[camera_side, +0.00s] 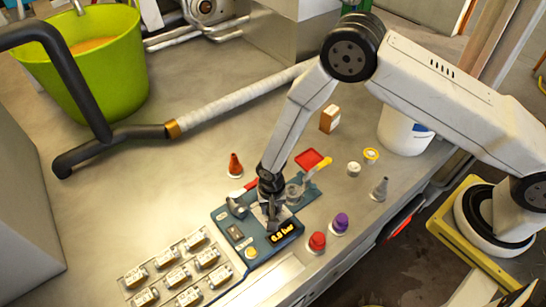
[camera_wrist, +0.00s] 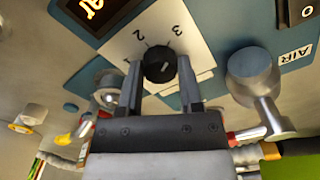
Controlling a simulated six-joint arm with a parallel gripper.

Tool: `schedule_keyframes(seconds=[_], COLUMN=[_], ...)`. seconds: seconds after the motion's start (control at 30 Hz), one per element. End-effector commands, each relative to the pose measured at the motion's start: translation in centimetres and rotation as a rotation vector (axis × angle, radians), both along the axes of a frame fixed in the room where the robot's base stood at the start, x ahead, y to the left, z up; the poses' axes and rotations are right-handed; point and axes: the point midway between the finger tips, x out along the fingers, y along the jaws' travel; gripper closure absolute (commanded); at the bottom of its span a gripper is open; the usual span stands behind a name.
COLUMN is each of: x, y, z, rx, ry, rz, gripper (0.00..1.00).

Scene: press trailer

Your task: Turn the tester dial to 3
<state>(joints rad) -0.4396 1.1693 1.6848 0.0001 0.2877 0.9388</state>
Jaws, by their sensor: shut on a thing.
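The tester is a teal panel (camera_side: 252,266) at the lower middle of the side view, with a lit display (camera_side: 283,232) that appears to read "0.5 bar". Its black round dial (camera_wrist: 158,64) sits on a light plate in the wrist view. The numbers 2 and 3 show on the plate above the dial. The pointer mark is too small to read surely. My gripper (camera_wrist: 161,74) is shut on the dial, one finger on each side of it. In the side view my gripper (camera_side: 271,208) points down at the panel and hides the dial.
A metal lever part (camera_wrist: 252,78) marked AIR is right of my fingers, and a clear fitting (camera_wrist: 106,90) is left. Red (camera_side: 317,241) and purple (camera_side: 340,222) caps stand right of the panel. Several labelled blocks (camera_side: 170,276) lie left. A green bucket (camera_side: 85,60) stands at back left.

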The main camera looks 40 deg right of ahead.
Motion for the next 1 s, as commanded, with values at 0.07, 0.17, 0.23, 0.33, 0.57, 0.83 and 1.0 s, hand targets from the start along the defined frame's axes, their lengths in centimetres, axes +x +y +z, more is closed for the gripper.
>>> schedule_keyframes(seconds=[0.07, 0.17, 0.23, 0.33, 0.57, 0.83, 1.0], x=[0.04, 0.05, 0.05, 0.05, 0.03, 0.01, 0.06], y=[0.01, 0.01, 0.01, 0.01, 0.01, 0.00, 0.02], z=[0.06, 0.06, 0.06, 0.06, 0.04, 0.07, 0.63], rx=[0.001, 0.000, 0.000, 0.000, 0.000, 0.000, 0.000], ry=[0.000, -0.001, -0.001, -0.001, 0.000, 0.000, -0.001], rz=[-0.005, -0.006, -0.005, -0.004, -0.004, -0.003, -0.003], gripper=[1.00, 1.00, 1.00, 1.00, 0.19, 0.19, 0.19])
